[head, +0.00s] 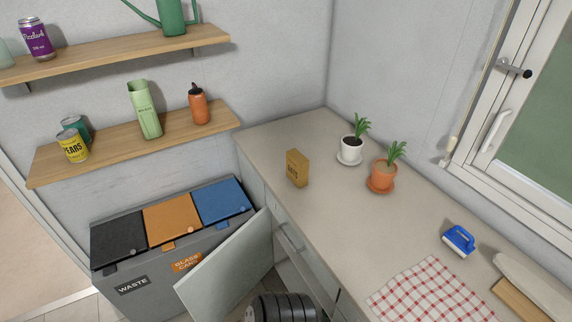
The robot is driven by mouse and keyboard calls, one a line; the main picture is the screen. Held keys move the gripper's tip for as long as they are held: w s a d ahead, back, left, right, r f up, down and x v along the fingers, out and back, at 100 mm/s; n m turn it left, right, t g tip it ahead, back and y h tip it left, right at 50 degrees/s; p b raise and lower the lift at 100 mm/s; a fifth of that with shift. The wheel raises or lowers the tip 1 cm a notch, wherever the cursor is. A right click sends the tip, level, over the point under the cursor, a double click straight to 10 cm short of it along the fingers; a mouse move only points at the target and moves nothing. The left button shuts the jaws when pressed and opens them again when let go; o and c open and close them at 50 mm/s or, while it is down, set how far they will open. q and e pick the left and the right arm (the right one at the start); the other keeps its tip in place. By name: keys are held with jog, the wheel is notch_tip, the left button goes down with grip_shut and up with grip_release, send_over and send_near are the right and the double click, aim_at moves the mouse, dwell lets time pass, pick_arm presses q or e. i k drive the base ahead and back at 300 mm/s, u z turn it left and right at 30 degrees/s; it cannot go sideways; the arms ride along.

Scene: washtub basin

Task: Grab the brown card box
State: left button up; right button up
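The brown card box (297,168) stands upright on the beige countertop (330,210), near its left front edge. Dark lettering shows on its front, too small to read surely. Nothing touches the box. Neither of my grippers shows in the head view.
A white potted plant (351,150) and a terracotta potted plant (382,175) stand right of the box. A blue brush (459,241) and checkered cloth (430,293) lie nearer. An open cabinet door (225,268) juts out below the counter, beside the waste bins (170,240).

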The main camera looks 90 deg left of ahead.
aim_at(298, 166)
jog(key=u, duration=2.1)
